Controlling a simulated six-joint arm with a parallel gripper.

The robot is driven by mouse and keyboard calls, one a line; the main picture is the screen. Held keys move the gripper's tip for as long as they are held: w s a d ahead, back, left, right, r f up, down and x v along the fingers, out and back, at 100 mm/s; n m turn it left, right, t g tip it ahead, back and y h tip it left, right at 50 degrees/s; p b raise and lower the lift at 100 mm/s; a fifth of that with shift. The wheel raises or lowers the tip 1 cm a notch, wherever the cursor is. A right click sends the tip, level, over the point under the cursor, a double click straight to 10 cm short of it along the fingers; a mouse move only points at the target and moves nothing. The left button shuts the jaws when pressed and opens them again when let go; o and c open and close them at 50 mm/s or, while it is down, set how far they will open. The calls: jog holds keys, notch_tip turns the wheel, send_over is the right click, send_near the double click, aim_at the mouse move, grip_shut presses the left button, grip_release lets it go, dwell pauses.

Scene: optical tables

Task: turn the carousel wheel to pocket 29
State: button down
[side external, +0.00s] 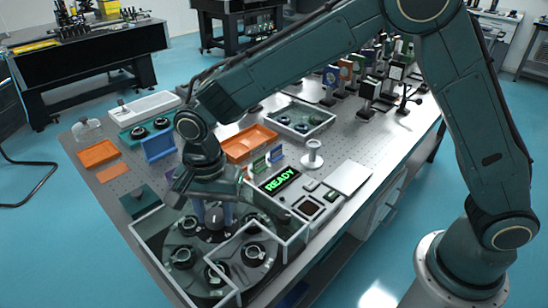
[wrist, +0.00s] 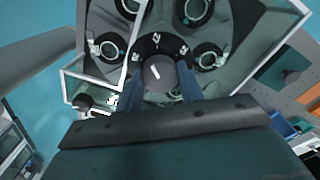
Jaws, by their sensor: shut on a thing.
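The carousel wheel (side external: 208,249) is a dark grey disc at the front left end of the table in the side view, carrying several black ring-shaped holders in its pockets. It also shows in the wrist view (wrist: 222,28). My gripper (side external: 213,216) points down over the middle of the wheel. Its blue-grey fingers (wrist: 159,88) are shut on the grey central knob (wrist: 158,72), one on each side. White marks on the dark collar around the knob are too small to read, so I cannot tell which pocket is at which position.
A clear-walled enclosure with pale rims (side external: 166,268) surrounds the wheel, its walls close to my gripper. A display reading READY (side external: 280,180) stands to the right, beside a small button panel (side external: 309,207). Orange trays (side external: 249,143) and mounted optics lie further back on the table.

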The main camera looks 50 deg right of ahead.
jog(key=shift+r+m, duration=0.1)
jog(key=shift+m, duration=7.6)
jog(key=c, duration=0.9)
grip_release()
jog(key=shift+r, duration=0.1)
